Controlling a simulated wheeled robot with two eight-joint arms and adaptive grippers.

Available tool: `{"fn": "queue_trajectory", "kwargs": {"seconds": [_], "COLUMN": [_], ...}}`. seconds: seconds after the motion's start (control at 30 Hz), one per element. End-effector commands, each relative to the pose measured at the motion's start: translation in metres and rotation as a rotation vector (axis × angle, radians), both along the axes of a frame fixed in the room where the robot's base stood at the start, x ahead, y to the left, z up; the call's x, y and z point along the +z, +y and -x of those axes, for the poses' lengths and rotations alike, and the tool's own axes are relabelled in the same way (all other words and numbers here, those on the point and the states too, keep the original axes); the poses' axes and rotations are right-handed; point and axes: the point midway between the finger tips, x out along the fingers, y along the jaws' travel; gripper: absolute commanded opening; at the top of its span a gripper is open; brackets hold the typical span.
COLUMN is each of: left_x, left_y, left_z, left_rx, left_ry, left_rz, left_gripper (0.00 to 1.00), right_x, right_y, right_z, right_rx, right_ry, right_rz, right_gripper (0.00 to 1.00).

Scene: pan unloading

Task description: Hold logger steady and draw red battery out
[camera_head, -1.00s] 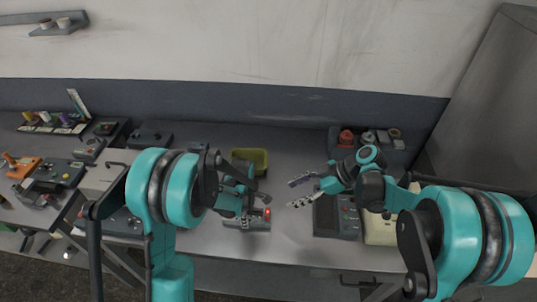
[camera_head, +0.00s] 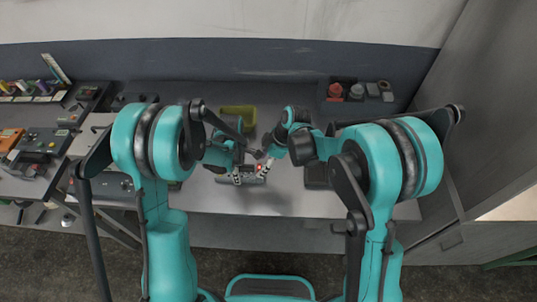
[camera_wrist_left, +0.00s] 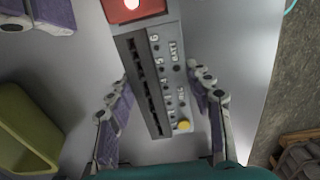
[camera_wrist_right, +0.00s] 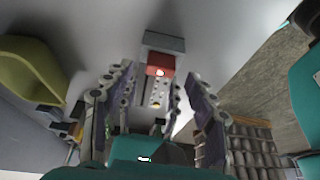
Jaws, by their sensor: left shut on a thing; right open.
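The grey logger (camera_head: 246,178) lies on the bench. In the left wrist view the logger (camera_wrist_left: 152,75) shows a row of dark slots, numbers and a yellow button. My left gripper (camera_wrist_left: 160,100) is shut on its two long sides. The red battery (camera_wrist_left: 135,10) sits at the logger's end, with a bright round spot on it. In the right wrist view the red battery (camera_wrist_right: 160,66) lies ahead, between the fingertips of my right gripper (camera_wrist_right: 147,80). That gripper is open, with its fingers apart on either side. In the head view the battery (camera_head: 260,167) is small.
A yellow-green bin (camera_head: 238,114) stands behind the logger, to its left. A tray with red and grey items (camera_head: 355,92) is at the back right. Another bench with devices (camera_head: 40,140) is at the left. The bench in front of the logger is clear.

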Motion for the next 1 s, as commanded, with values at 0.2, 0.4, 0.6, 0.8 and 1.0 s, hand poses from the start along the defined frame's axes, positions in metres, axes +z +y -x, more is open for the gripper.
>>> {"fn": "queue_trajectory", "kwargs": {"seconds": [0.2, 0.4, 0.6, 0.8, 1.0], "left_x": [0.000, 0.000, 0.000, 0.000, 0.000], "left_y": [0.000, 0.000, 0.000, 0.000, 0.000], "left_z": [0.000, 0.000, 0.000, 0.000, 0.000], "left_rx": [0.000, 0.000, 0.000, 0.000, 0.000], "left_ry": [-0.001, -0.001, -0.001, -0.001, -0.001], "left_rz": [0.000, 0.000, 0.000, 0.000, 0.000], "left_gripper": [0.10, 0.10, 0.10, 0.10, 0.10], "right_x": [-0.020, -0.023, -0.022, -0.022, -0.022], "right_y": [0.008, 0.009, 0.009, 0.009, 0.009], "right_z": [0.000, 0.000, 0.000, 0.000, 0.000], "right_rx": [-0.001, -0.001, -0.001, -0.001, -0.001], "right_ry": [0.000, 0.000, 0.000, 0.000, 0.000], "right_rz": [0.000, 0.000, 0.000, 0.000, 0.000], "right_gripper": [0.57, 0.57, 0.38, 0.03, 0.00]}}
